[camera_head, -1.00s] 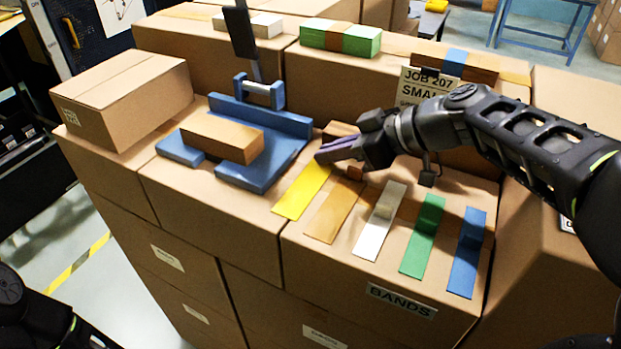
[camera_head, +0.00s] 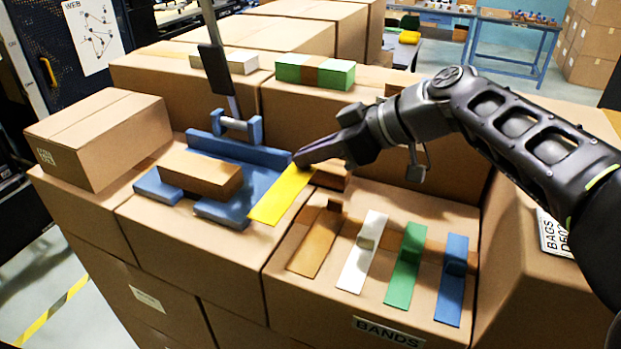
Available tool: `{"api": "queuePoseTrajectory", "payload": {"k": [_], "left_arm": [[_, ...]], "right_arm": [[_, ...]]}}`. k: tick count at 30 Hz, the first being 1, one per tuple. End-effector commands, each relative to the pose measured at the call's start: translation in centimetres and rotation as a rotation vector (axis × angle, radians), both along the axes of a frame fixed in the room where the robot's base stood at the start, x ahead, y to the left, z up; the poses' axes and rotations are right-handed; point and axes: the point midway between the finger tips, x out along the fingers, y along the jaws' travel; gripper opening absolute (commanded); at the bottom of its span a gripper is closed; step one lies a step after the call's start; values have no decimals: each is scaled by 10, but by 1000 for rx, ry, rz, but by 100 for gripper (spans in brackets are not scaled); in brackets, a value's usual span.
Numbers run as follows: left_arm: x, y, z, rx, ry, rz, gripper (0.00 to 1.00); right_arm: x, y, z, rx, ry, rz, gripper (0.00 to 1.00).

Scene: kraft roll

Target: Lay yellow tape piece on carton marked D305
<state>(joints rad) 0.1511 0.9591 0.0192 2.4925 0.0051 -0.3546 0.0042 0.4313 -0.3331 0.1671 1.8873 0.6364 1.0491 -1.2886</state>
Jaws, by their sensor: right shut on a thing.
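The yellow tape piece (camera_head: 281,196) is a flat strip. My right gripper (camera_head: 303,162) is shut on its far end, and the strip slants down toward the front left. It is held beside the right edge of a blue fixture (camera_head: 262,179), overlapping it in this view. A small brown carton (camera_head: 201,174) lies flat in the fixture. A larger closed carton (camera_head: 97,137) stands at the left with a small label. I cannot read D305 on either carton. My left gripper is not in view.
Brown, white, green (camera_head: 405,266) and blue (camera_head: 451,280) strips lie on the box marked BANDS (camera_head: 388,332). Bundles of strips (camera_head: 314,72) sit on the boxes behind.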

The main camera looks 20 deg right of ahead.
Motion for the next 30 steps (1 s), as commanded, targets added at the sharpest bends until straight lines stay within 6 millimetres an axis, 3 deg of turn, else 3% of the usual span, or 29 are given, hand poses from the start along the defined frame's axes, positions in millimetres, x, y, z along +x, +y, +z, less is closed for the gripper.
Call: {"api": "queuePoseTrajectory", "payload": {"k": [3, 9, 30], "left_arm": [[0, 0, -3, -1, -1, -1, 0], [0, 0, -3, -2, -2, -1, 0], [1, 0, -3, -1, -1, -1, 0]], "right_arm": [[0, 0, 21, -1, -2, 2, 0], [0, 0, 37, 0, 0, 1, 0], [0, 0, 37, 0, 1, -1, 0]]}}
